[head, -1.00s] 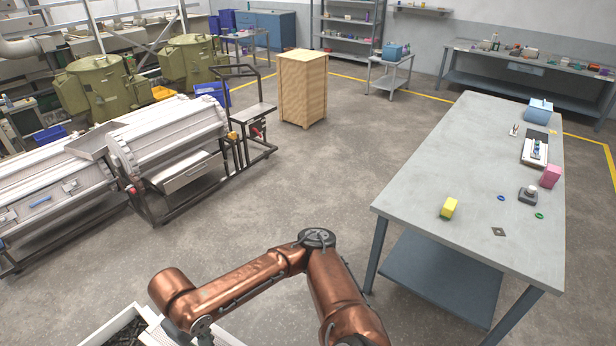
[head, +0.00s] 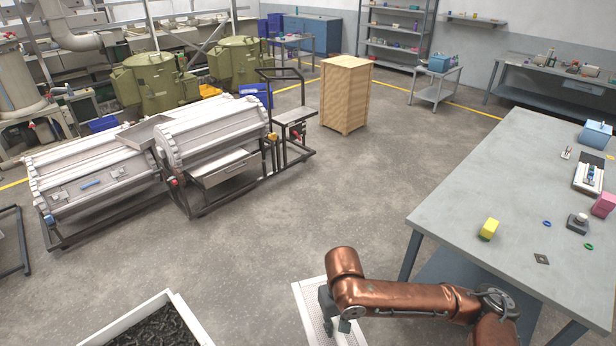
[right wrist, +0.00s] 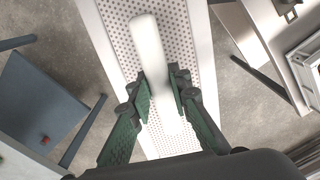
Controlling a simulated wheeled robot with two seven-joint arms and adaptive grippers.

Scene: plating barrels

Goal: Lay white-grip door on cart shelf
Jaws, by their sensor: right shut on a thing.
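The door is a pale perforated panel (head: 309,301) with a white rim, low in the head view. In the right wrist view, the perforated door (right wrist: 188,30) runs lengthwise under the gripper, its white bar grip (right wrist: 150,52) between the fingers. My right gripper (head: 335,324) is shut on that grip and holds the door; in the right wrist view the green-padded fingers (right wrist: 162,98) flank it. A cart with a push handle and a flat grey shelf (head: 292,115) stands beyond, right of the barrels, well apart from the door. My left gripper is not in view.
Two white barrels (head: 95,172) (head: 212,135) stand on dark frames at left. A wooden crate (head: 345,95) is right of the cart. A white-walled bin of dark parts (head: 183,310) is low at left. A workbench (head: 480,170) stands at right. Middle floor is clear.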

